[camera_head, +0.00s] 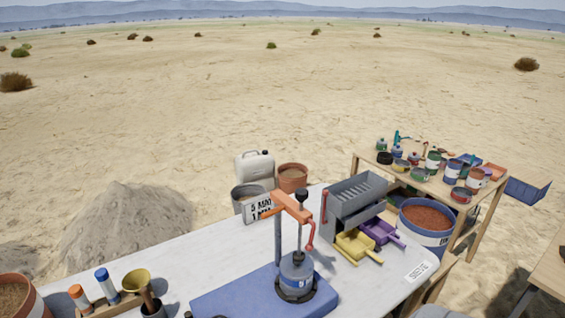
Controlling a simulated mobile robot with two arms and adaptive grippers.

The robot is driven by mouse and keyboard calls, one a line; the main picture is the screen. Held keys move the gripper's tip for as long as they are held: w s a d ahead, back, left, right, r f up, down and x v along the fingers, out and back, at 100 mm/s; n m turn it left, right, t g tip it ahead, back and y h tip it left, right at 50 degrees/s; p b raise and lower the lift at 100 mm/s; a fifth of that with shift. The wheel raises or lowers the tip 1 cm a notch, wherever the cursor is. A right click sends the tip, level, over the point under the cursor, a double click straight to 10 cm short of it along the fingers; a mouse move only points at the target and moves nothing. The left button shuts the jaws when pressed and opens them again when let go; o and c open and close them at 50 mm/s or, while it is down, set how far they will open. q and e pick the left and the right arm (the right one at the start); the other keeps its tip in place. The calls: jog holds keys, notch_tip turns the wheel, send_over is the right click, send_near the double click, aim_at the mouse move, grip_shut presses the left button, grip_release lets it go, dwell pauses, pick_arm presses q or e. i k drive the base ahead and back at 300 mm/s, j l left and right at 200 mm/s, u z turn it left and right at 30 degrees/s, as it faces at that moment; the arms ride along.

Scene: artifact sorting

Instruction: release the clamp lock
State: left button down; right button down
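A clamp stand rises from the white table. It has a grey upright post (278,243), an orange top arm (292,207) and a black knob (302,194) on a vertical rod. A red curved lever (310,236) hangs down at the right end of the arm. Below the rod sits a grey-blue canister (297,272) in a dark round base, on a blue mat (225,301). I cannot tell from this view whether the lock is engaged. Neither of my grippers shows in the head view.
A brass funnel (137,281) and capped tubes (106,284) stand at left. The table (190,255) between them is clear. A wooden table (487,205) with several pots stands behind.

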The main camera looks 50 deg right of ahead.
aim_at(309, 246)
jog(key=z, duration=1.65)
